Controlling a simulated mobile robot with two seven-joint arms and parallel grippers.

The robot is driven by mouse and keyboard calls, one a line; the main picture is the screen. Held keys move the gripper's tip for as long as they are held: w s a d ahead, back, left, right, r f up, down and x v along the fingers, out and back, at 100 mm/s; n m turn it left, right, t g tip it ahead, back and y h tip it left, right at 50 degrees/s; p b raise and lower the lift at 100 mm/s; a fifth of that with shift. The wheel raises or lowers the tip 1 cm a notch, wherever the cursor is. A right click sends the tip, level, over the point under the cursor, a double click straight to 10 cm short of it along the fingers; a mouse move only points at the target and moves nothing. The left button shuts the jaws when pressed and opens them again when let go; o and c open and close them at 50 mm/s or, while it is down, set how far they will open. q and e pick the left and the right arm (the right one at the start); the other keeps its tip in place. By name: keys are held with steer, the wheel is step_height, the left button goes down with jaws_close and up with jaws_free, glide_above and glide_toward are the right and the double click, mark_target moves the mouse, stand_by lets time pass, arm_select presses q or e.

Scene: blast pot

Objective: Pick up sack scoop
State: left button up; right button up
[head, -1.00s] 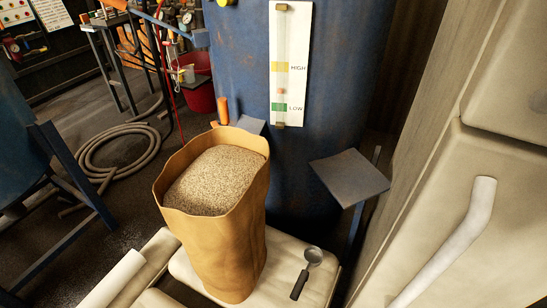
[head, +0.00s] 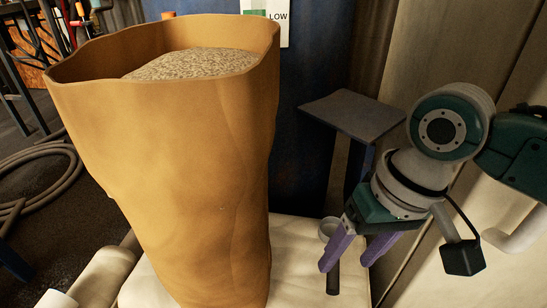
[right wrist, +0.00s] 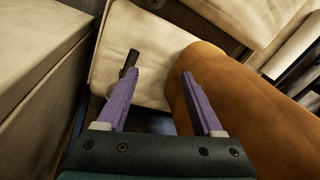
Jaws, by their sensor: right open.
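The scoop (head: 333,280) lies on the cream padded surface to the right of the sack, with its dark handle toward me and its grey bowl at the far end. My right gripper (head: 346,260) is open, pointing down over the scoop, its purple fingers partly covering it. The tall brown sack (head: 180,150), filled with grainy material, stands left of the gripper. My left gripper is out of view.
The cream padded surface (head: 295,255) bears the sack and scoop. A dark flat plate (head: 352,113) juts out behind the gripper. A blue vessel (head: 305,165) stands behind, and a cream wall is at the right. A hose (head: 45,185) lies on the floor left.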

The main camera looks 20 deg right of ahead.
mark_target(335, 272)
steer(key=w+d+f+m+b, duration=0.1)
steer(key=w+d+f+b, duration=0.1)
steer(key=f+b, duration=0.2)
steer(key=w+d+f+m+b, duration=0.2)
steer(key=f+b, duration=0.3)
steer(key=f, duration=0.2)
steer(key=w+d+f+m+b, duration=0.1)
steer(key=w+d+f+b, duration=0.1)
steer(key=f+b, duration=0.3)
steer(key=shift+w+f, duration=0.1)
steer(key=shift+f, duration=0.05)
arm_select(q)
step_height(335, 272, down, 22)
steer(key=b, duration=0.5)
steer(key=shift+a+f, duration=0.1)
steer(key=shift+f, duration=0.15)
arm_select(e)
steer(key=x, duration=0.5)
steer(key=shift+w+a, duration=0.1)
steer(key=shift+a, duration=0.1)
arm_select(q)
steer(key=shift+r, duration=0.1)
arm_select(e)
steer(key=c, duration=0.3)
jaws_close()
